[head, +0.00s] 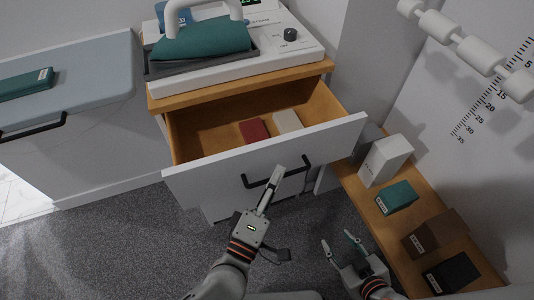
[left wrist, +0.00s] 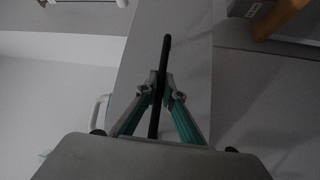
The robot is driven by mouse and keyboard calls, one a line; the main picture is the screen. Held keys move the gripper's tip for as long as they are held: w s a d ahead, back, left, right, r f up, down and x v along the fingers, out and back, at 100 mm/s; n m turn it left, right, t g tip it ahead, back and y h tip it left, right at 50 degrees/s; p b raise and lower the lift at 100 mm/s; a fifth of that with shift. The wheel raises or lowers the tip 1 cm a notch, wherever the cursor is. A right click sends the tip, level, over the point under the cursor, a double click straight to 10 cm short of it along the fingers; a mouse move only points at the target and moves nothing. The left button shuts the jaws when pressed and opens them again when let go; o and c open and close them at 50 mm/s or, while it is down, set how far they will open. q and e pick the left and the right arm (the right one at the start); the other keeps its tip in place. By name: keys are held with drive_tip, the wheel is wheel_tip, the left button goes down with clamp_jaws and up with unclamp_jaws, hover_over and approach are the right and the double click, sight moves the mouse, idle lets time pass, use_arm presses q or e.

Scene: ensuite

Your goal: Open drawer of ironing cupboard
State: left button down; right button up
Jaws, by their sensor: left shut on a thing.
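The ironing cupboard's drawer (head: 215,170) is pulled out, with its white front facing me and its wooden inside showing. A dark bar handle (head: 250,181) is on the drawer front. My left gripper (head: 277,175) is shut on this handle. The left wrist view shows its two fingers (left wrist: 161,85) closed around the dark handle (left wrist: 166,50). A dark red box (head: 254,131) and a pale box (head: 287,121) lie in the drawer. My right gripper (head: 338,246) is open and empty, to the lower right, apart from the drawer.
On the right, a low wooden shelf (head: 375,223) holds several boxes, near my right gripper. A grey-topped unit (head: 90,75) with a dark handle stands at left. Grey carpet (head: 120,245) is clear at lower left.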

use_arm(q)
drive_tip(key=s+d, duration=0.2)
drive_tip(key=s, duration=0.5)
drive_tip(key=shift+d, duration=0.15)
drive_tip(key=c, duration=2.2)
unclamp_jaws()
drive_tip(key=shift+o, duration=0.2)
drive_tip(key=shift+s, duration=0.1)
